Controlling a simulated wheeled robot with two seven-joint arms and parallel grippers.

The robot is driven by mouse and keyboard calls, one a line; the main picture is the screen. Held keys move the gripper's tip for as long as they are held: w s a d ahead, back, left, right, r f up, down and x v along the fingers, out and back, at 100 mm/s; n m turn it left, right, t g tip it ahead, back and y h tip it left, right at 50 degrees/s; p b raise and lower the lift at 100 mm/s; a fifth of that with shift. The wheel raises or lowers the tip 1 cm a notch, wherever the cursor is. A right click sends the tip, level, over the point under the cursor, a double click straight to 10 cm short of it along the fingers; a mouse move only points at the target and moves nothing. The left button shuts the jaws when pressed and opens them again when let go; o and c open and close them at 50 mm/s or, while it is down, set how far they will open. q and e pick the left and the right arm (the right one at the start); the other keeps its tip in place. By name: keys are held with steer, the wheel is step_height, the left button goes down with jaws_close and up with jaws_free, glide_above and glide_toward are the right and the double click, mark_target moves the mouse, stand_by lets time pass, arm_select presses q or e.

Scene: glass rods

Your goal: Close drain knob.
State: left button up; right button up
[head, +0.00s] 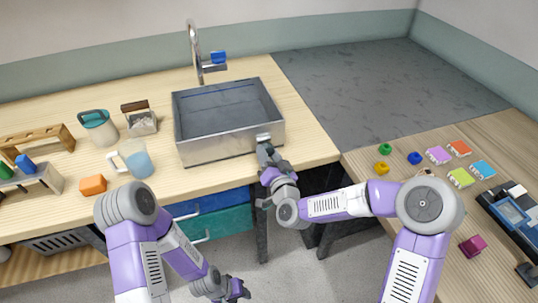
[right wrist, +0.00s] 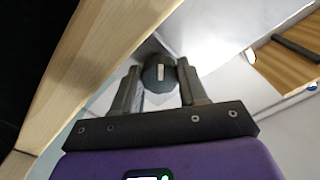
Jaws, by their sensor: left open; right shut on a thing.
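The drain knob (right wrist: 158,72) is dark and round with a pale mark on its face, in the right wrist view. It sits between the fingers of my right gripper (head: 263,145), which is shut on it at the front wall of the sink, near its right end. In the head view the gripper hides most of the knob. The metal sink (head: 215,150) is a rectangular grey basin, and no water is clearly visible in it. My left gripper (head: 238,289) is open and empty, low over the floor in front of the counter.
A faucet (head: 196,50) with a blue handle (head: 218,57) stands behind the sink. A glass pitcher (head: 138,163), a teal-lidded jar (head: 99,127) and an orange block (head: 93,184) are left of it. Small coloured items lie on the right table (head: 408,190).

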steer(key=m, duration=0.4)
steer(key=shift+m, duration=0.3)
steer(key=m, duration=0.4)
steer(key=shift+m, duration=0.4)
steer(key=o, duration=1.1)
steer(key=shift+c, duration=0.2)
steer(key=shift+s, duration=0.1)
